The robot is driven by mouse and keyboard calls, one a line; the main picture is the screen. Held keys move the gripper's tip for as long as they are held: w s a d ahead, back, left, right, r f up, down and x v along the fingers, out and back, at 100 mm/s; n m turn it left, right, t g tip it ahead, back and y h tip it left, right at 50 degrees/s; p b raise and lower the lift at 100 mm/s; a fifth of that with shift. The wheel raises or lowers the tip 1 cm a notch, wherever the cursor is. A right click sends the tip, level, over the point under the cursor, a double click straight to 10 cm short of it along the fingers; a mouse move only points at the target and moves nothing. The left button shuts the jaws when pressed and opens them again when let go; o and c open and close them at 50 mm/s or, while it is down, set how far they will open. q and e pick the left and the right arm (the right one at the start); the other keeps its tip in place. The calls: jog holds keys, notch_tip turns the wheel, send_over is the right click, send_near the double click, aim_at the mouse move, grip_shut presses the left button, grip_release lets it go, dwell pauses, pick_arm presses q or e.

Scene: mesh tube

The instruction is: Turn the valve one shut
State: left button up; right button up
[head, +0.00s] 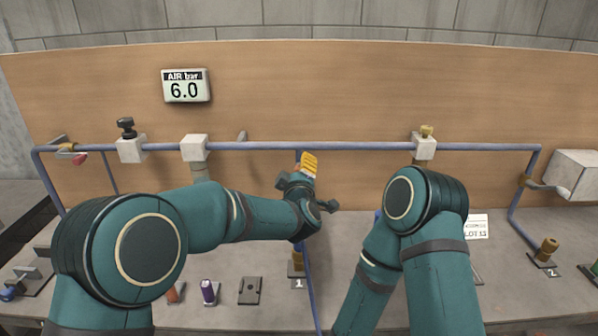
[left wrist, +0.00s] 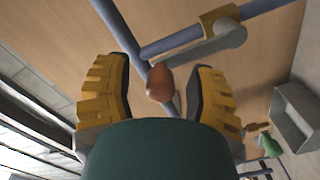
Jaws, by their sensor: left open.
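In the left wrist view a valve lever shows, with a yellow collar (left wrist: 218,18) on a blue pipe, a grey arm (left wrist: 205,47) and an orange-brown knob (left wrist: 159,82). The knob appears between the fingers of my left gripper (left wrist: 160,95), nearer the left finger; I cannot tell how deep it lies between them. The gripper is open, with a gap on both sides of the knob. In the head view my left gripper (head: 309,165) is in front of the middle vertical pipe and hides this lever. A plate marked 1 (head: 298,283) stands below, with a brass-coloured part (head: 297,258) above it. My right gripper is out of view.
A blue pipe (head: 360,146) runs across the wooden board (head: 350,90). A gauge (head: 186,86) reads 6.0. Small parts, including a purple one (head: 208,291), stand on the bench.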

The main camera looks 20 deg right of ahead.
pick_arm(q)
grip_shut()
jog(key=shift+d, duration=0.15)
dwell(0.4)
jog(key=s+d+f+m+p, duration=0.2)
jog(key=d+f+m, duration=0.4)
jog(key=m, duration=1.2)
jog(key=shift+d+f+p, duration=0.4)
jog(key=shift+f+p, duration=0.2)
jog(key=shift+f, duration=0.3)
grip_release()
